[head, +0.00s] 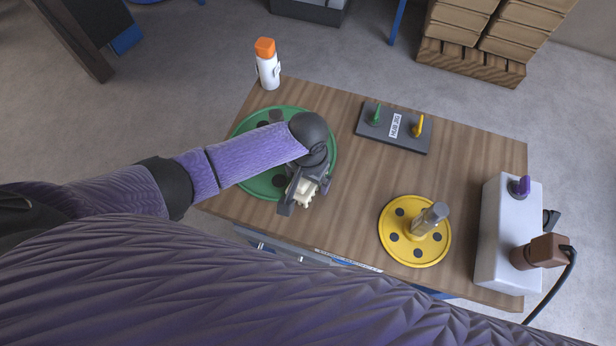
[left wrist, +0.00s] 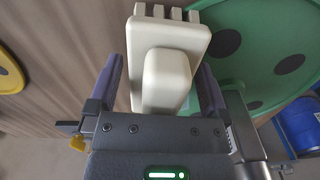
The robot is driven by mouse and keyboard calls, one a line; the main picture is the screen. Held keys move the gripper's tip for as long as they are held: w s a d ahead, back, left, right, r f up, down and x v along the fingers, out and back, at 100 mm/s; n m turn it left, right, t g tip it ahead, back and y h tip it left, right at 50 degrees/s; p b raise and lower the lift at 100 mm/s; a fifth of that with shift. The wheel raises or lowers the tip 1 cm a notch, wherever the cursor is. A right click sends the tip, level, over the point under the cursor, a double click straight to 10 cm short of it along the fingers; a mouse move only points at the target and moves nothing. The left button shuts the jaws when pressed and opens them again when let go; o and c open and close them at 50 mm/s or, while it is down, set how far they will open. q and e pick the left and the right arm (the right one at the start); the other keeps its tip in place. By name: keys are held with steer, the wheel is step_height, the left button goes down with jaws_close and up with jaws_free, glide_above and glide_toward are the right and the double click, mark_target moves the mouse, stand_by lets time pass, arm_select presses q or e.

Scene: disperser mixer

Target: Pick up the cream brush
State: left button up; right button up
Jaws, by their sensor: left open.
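The cream brush (head: 304,196) is partly hidden under my left gripper (head: 307,190) in the head view, at the front edge of the green disc. In the left wrist view the brush (left wrist: 166,50) shows as a cream block with a rounded raised handle and short teeth along its far edge. The handle lies between the two dark fingers of my left gripper (left wrist: 160,80). The fingers are open, one on each side of the handle, with a gap on the left; contact on the right cannot be told. My right gripper is in neither view.
The table's middle is clear.

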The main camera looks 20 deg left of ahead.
arm_select(q)
jaws_close()
step_height(320, 180, up, 9)
steer(key=p, duration=0.4)
steer(key=shift+r, duration=0.6)
